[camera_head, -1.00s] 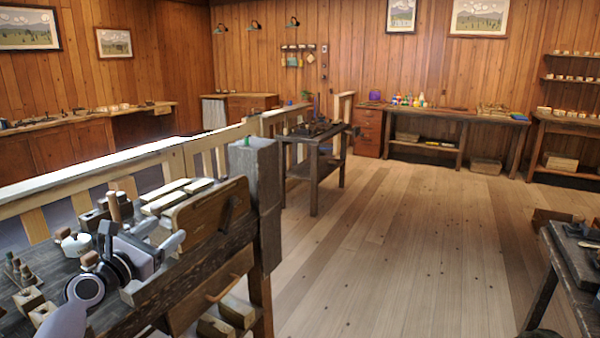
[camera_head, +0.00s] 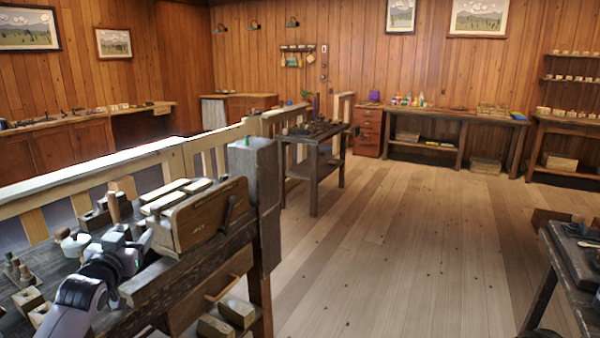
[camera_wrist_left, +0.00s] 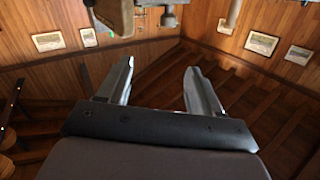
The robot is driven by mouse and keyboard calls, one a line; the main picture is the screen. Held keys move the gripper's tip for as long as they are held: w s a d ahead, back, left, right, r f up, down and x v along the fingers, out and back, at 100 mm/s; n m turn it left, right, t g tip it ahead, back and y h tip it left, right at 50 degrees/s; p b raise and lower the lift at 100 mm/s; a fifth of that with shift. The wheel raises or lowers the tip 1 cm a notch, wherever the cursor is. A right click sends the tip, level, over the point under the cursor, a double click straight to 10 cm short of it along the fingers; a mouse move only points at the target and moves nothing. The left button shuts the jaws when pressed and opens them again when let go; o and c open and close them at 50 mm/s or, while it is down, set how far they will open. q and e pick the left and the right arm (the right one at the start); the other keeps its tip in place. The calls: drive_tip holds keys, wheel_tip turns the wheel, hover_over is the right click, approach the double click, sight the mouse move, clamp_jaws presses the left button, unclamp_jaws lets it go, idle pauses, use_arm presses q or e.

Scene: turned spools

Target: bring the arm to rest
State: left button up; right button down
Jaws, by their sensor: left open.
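My left gripper (camera_head: 134,238) is over the near workbench at the lower left of the head view, with my forearm coming in from the bottom edge. In the left wrist view, its two fingers (camera_wrist_left: 160,80) stand apart with nothing between them. They point out toward wood-panelled walls. In the head view, I cannot tell whether the gripper touches anything on the bench. My right gripper is not in view.
The near workbench (camera_head: 160,287) carries wooden blocks (camera_head: 27,300), a white round pot (camera_head: 75,243) and an upright wooden board (camera_head: 211,217). A grey post (camera_head: 255,180) stands at its right end. The plank floor (camera_head: 400,250) is clear; another bench (camera_head: 565,265) is at right.

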use_arm(q)
drive_tip(key=s+d+f+m+g+h, duration=0.1)
drive_tip(key=s+d+f, duration=0.2)
drive_tip(key=s+f, duration=0.3)
drive_tip(key=s+d+f+m+g+h+b, duration=0.1)
drive_tip(key=s+d+f, duration=0.25)
drive_tip(key=f, duration=0.45)
drive_tip(key=s+d+f+m+g, duration=0.1)
drive_tip(key=s+d+f, duration=0.2)
drive_tip(key=s+f, duration=0.4)
drive_tip(key=s+d+f+g+h+b, duration=0.1)
drive_tip(key=s+f, duration=0.4)
drive_tip(key=s, duration=0.5)
drive_tip(key=s+d+f+n+g, duration=0.1)
drive_tip(key=s+d+f+g, duration=0.2)
drive_tip(key=s+d+f, duration=0.3)
drive_tip(key=s, duration=0.5)
drive_tip(key=shift+s+f+h+b, duration=0.15)
drive_tip(key=shift+s+h+b, duration=0.15)
drive_tip(key=shift+h+b, duration=0.1)
